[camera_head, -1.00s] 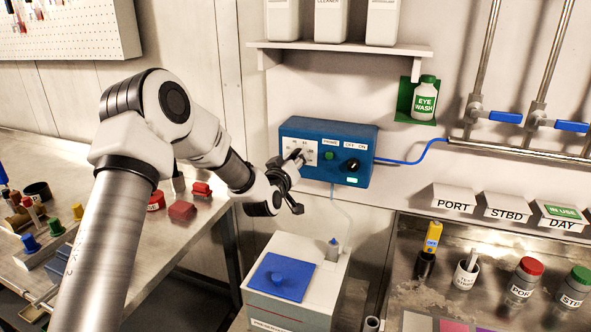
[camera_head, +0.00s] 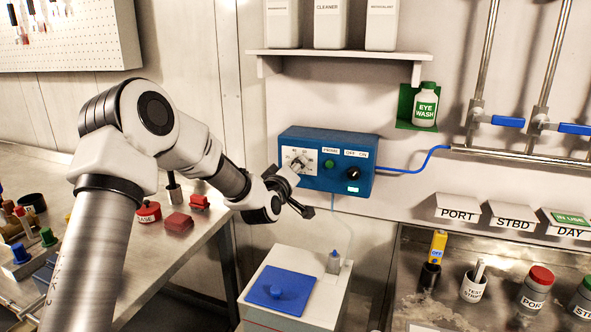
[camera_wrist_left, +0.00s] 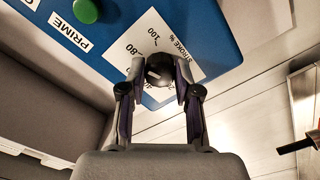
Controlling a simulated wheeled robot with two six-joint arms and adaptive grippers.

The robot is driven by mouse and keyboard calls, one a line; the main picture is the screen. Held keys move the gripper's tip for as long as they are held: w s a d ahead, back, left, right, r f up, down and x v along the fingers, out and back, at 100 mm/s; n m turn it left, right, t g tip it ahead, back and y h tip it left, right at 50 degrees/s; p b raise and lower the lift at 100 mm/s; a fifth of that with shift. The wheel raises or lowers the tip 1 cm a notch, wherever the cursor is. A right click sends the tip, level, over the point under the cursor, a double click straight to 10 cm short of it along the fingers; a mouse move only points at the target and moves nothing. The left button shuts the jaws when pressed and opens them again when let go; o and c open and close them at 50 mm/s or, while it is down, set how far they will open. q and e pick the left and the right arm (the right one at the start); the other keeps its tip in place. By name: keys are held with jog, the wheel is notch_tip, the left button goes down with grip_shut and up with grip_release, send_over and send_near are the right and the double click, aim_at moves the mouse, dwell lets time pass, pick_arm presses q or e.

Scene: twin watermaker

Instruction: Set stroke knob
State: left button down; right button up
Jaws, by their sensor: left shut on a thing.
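The stroke knob (camera_wrist_left: 159,72) is a dark round knob with a light pointer mark. It sits on the white dial plate (camera_wrist_left: 156,45) marked "STROKE %", with 80 and 100 readable in the left wrist view. My left gripper (camera_wrist_left: 158,68) is shut on the knob, one finger on each side. In the head view the gripper (camera_head: 291,168) reaches the left part of the blue control box (camera_head: 325,176) and hides most of the knob. The pointer's exact setting cannot be read. My right gripper is not in view.
A green PRIME button (camera_head: 329,163) and a black OFF/ON knob (camera_head: 352,173) sit right of the dial. A white tank with a blue lid (camera_head: 280,290) stands below. A shelf (camera_head: 340,53) is above, and a workbench (camera_head: 205,235) lies to the left.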

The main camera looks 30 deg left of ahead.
pick_arm(q)
jog(key=c, duration=0.8)
grip_release()
jog(key=v, duration=1.2)
